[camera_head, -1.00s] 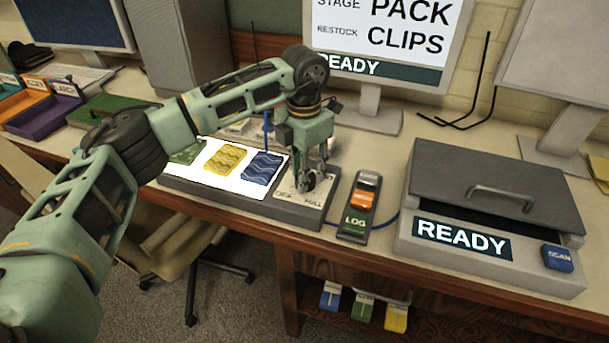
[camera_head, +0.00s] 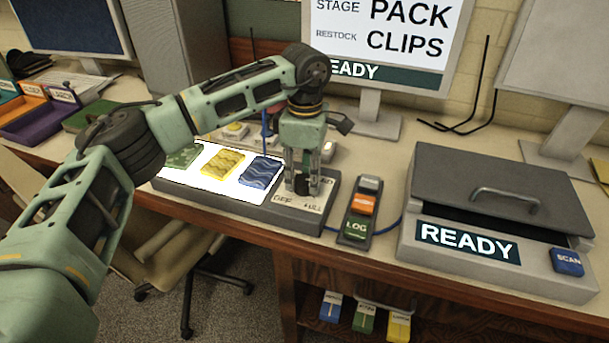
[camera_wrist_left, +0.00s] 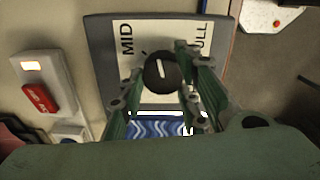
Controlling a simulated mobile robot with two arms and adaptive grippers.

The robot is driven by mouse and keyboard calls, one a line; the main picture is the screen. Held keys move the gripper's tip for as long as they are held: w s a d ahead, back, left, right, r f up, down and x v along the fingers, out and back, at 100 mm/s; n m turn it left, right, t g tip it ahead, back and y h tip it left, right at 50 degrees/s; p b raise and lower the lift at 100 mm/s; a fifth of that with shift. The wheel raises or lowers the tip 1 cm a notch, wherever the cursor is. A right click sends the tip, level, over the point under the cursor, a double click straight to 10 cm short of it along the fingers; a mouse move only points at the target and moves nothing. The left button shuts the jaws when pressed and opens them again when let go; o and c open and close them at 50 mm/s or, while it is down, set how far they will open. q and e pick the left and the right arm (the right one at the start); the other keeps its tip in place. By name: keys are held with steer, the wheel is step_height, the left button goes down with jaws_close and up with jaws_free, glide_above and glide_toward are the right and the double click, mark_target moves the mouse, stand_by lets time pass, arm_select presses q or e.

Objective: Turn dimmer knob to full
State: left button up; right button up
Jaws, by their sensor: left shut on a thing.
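The dimmer knob (camera_wrist_left: 160,83) is a round black knob with a short white line. It sits on a pale plate (camera_wrist_left: 160,30) marked MID and FULL in the wrist view. In the head view the knob (camera_head: 302,187) is a dark shape at the right end of the light panel (camera_head: 237,212), and OFF and FULL labels show in front of it. My left gripper (camera_head: 303,191) points down with its fingers on either side of the knob, shut on it. I cannot tell exactly which label the white line points to. My right gripper is not in view.
The lit panel holds green, yellow and blue wavy sheets (camera_head: 261,172) left of the knob. A remote-like LOG box (camera_head: 358,211) stands close to the right. A grey READY scanner (camera_head: 497,260) is further right. A monitor (camera_head: 385,40) stands behind.

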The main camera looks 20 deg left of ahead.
arm_select(q)
steer(key=m, duration=0.4)
steer(key=shift+w+r, duration=0.25)
steer(key=m, duration=0.4)
steer(key=shift+d+m+b, duration=0.15)
steer(key=shift+m+b, duration=0.15)
steer(key=shift+b, duration=0.05)
steer(key=o, duration=0.8)
steer(key=shift+o, duration=1.2)
steer(key=shift+d, duration=0.15)
steer(key=shift+f, duration=0.1)
steer(key=shift+s, duration=0.1)
